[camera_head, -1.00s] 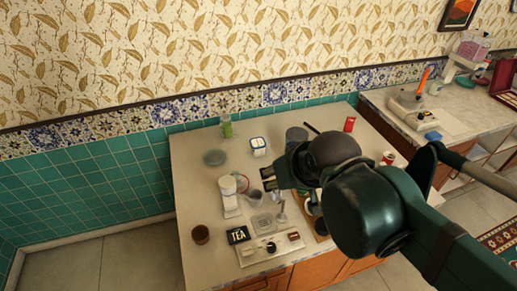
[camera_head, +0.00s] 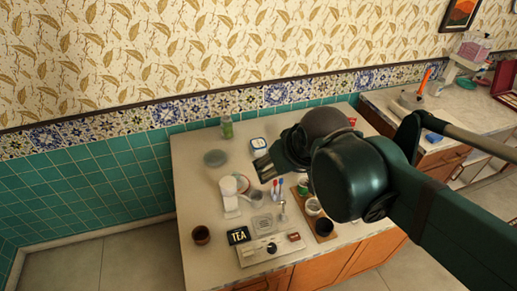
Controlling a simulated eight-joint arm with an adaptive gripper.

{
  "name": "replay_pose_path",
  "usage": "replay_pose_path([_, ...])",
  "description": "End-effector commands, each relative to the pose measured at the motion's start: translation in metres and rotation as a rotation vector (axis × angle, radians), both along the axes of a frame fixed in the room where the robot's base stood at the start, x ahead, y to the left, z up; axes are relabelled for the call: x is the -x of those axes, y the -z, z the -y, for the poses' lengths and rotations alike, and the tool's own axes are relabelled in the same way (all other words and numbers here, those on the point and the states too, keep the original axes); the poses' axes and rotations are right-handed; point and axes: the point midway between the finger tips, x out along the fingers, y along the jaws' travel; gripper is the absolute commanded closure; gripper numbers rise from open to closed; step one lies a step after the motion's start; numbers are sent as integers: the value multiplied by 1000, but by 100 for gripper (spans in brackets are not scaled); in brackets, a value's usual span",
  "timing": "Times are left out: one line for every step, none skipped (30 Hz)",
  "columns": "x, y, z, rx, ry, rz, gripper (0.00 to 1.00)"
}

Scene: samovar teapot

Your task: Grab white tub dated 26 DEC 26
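A small white tub (camera_head: 257,143) with a dark blue label on its lid stands toward the back middle of the counter. Any date on it is too small to read. My gripper (camera_head: 264,167) is just in front of the tub in the picture, apart from it by a small gap. My gripper points left and down over the counter. Its fingers are small and partly hidden by my wrist, so I cannot tell whether they are open. Nothing is visibly held.
A green can (camera_head: 227,127) and a grey-green round lid or dish (camera_head: 215,158) stand left of the tub. The counter's left back (camera_head: 188,150) is clear.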

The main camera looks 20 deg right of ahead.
Motion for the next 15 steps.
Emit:
replay_pose_path([-8, -3, 1, 12, -16, -8, 39])
replay_pose_path([-12, -5, 1, 21, -28, -13, 39])
replay_pose_path([-17, -6, 2, 32, -43, -22, 39])
replay_pose_path([-22, -7, 2, 41, -55, -27, 39])
replay_pose_path([-26, -8, 3, 49, -67, -33, 39])
replay_pose_path([-31, -9, 3, 61, -83, -41, 39])
replay_pose_path([-36, -10, 4, 69, -95, -46, 39])
replay_pose_path([-39, -11, 4, 78, -106, -52, 39])
replay_pose_path([-45, -12, 5, 89, -123, -60, 39])
replay_pose_path([-50, -12, 6, 97, -134, -66, 39])
replay_pose_path([-54, -13, 6, 105, -147, -71, 39])
replay_pose_path([-60, -13, 7, 116, -162, -78, 39])
replay_pose_path([-64, -14, 8, 124, -175, -84, 39])
replay_pose_path([-69, -14, 8, 132, -187, -91, 39])
replay_pose_path([-75, -14, 9, 142, -203, -99, 39])
